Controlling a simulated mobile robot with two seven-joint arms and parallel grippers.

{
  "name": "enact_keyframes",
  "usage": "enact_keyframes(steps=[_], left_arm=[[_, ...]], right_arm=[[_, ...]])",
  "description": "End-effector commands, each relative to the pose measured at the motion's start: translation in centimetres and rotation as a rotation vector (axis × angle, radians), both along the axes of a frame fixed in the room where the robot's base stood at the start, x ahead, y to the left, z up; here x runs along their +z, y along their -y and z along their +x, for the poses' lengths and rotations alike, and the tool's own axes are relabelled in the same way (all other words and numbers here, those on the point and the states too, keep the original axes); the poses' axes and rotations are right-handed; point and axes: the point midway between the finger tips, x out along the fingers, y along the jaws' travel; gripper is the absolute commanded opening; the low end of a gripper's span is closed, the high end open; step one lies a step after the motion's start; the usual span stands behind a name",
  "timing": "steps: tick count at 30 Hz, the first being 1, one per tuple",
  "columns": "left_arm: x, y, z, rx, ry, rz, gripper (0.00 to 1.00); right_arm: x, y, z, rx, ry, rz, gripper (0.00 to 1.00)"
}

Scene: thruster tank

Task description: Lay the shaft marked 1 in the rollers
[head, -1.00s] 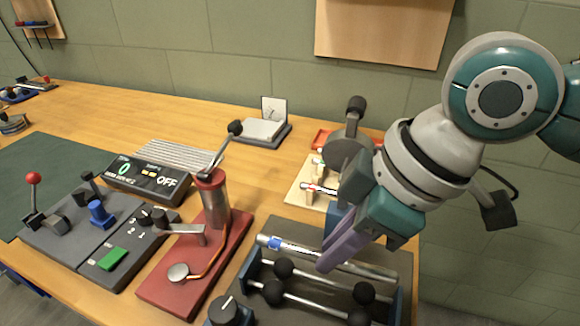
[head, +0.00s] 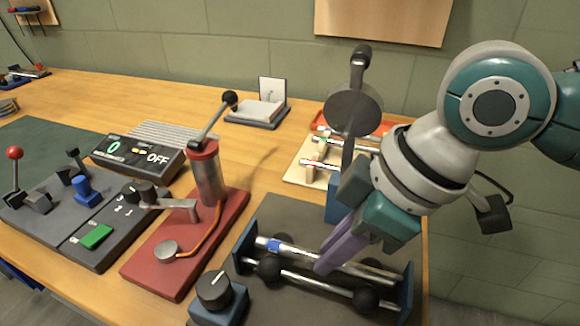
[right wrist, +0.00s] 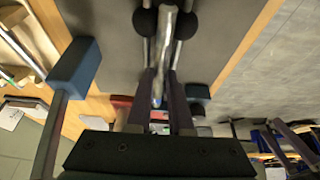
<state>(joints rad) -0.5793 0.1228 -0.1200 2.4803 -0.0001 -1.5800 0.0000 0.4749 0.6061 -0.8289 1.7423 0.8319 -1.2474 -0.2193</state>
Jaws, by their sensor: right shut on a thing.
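A silver shaft (head: 300,253) with a blue band near its left end is in my right gripper (head: 325,266), which is shut on it near the middle; I cannot read its mark. The rollers are black balls (head: 270,268) on two rods in a stand with blue end plates (head: 407,290). The shaft runs lengthwise between the front and back balls, low against them; contact is hard to tell. In the right wrist view the shaft (right wrist: 165,30) lies between two black balls (right wrist: 186,25), with my right fingers (right wrist: 160,85) on either side of it. My left gripper is out of view.
A wooden rack (head: 300,172) with red-banded and green-banded shafts stands behind. A tall lever with a grey disc (head: 353,108) stands close to my gripper. A red-based pump (head: 207,175) and a knob box (head: 216,293) are on the left.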

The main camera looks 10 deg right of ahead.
Motion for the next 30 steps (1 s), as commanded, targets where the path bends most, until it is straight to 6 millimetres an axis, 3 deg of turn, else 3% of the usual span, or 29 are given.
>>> enact_keyframes(steps=[6, 7, 16, 25, 30], left_arm=[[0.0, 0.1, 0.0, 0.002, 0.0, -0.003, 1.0], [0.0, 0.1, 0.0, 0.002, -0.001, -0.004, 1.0], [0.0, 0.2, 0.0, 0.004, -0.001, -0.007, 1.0], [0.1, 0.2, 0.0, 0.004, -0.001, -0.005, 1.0], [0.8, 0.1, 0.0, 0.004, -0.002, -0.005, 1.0]], right_arm=[[0.0, 0.0, 0.0, 0.0, 0.001, 0.001, 0.0], [0.0, 0.0, 0.0, 0.0, 0.001, 0.001, 0.21], [0.0, 0.0, 0.0, 0.0, 0.0, 0.0, 0.54], [0.4, 0.1, -0.1, 0.0, -0.001, -0.001, 0.54], [2.8, 1.0, -0.6, 0.002, 0.003, -0.003, 0.54]])
